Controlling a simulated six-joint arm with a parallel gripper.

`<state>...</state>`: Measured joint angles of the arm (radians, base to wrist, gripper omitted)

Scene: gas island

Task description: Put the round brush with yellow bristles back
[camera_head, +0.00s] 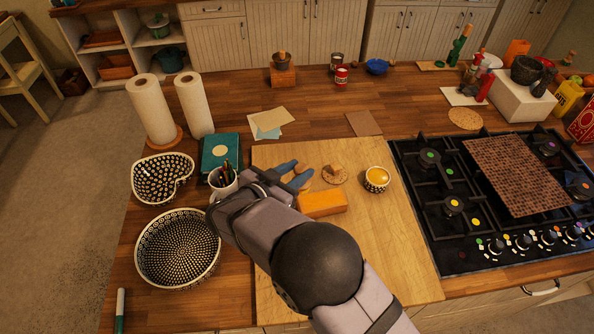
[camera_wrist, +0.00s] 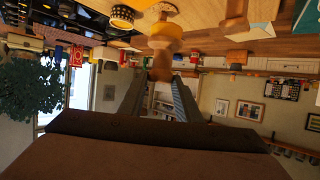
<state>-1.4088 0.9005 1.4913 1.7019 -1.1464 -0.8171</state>
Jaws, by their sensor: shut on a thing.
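My gripper (camera_head: 296,176) is low over the wooden board, its blue-grey fingers pointing right. In the wrist view, my gripper (camera_wrist: 160,78) is shut on the brown handle of the round brush (camera_wrist: 165,32), whose yellow part shows beyond the fingertips. In the head view the brush is hard to make out between the fingers. A round tan piece (camera_head: 335,175) with a small knob lies just right of the fingertips; I cannot tell whether it touches the brush. A patterned cup (camera_head: 222,186) with upright utensils stands left, partly hidden by my arm.
An orange block (camera_head: 322,204) lies on the board (camera_head: 385,240) near the gripper. A small bowl with yellow contents (camera_head: 377,179) stands to the right, before the black stove (camera_head: 455,225). Two patterned bowls, a teal book (camera_head: 220,151) and paper rolls are left. The board's front right is clear.

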